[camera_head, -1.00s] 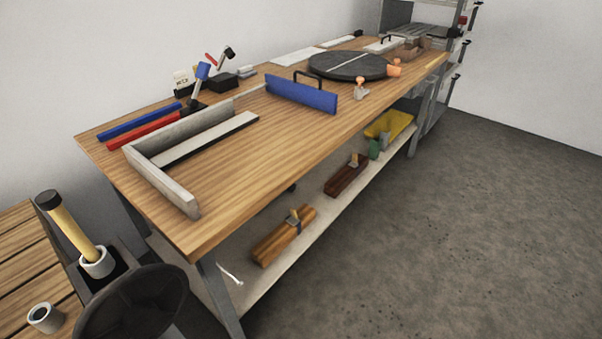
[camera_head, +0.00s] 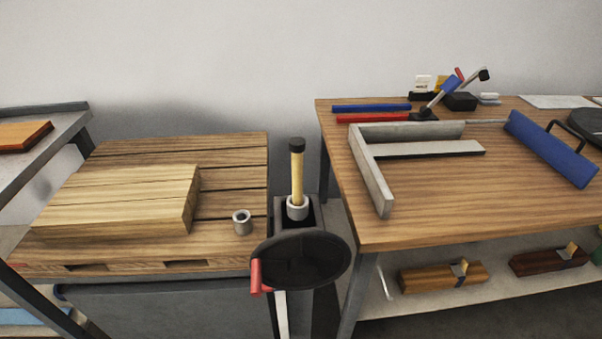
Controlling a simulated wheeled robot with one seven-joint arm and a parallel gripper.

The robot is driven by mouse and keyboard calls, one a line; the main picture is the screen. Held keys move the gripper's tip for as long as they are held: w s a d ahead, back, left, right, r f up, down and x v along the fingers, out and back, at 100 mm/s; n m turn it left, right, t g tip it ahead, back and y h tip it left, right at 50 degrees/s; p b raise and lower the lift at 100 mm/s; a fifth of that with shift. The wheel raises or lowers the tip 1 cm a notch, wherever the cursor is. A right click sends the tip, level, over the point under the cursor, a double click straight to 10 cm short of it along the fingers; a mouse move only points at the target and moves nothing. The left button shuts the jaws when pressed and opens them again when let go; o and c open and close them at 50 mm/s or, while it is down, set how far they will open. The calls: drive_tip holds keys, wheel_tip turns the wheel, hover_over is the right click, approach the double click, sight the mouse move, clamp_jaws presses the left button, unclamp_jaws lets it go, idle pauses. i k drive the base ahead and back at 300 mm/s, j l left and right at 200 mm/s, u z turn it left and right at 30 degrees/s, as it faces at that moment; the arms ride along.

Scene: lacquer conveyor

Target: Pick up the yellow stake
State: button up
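The yellow stake (camera_head: 297,175) is a slim yellow rod with a black cap. It stands upright, with its lower end inside a light grey ring (camera_head: 297,208). The ring sits on a dark holder between the two benches, just behind a dark round wheel (camera_head: 300,260). The stake's bottom end is hidden by the ring. My gripper is not in view.
A slatted wooden bench (camera_head: 235,150) at left holds a thick wood block (camera_head: 120,200) and a small grey cup (camera_head: 242,222). The wheel has a red handle (camera_head: 256,277). The right workbench (camera_head: 420,215) holds a grey L-shaped frame (camera_head: 372,175) and a blue board (camera_head: 548,150).

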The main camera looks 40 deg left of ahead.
sight(296, 145)
drive_tip(key=u, duration=1.85)
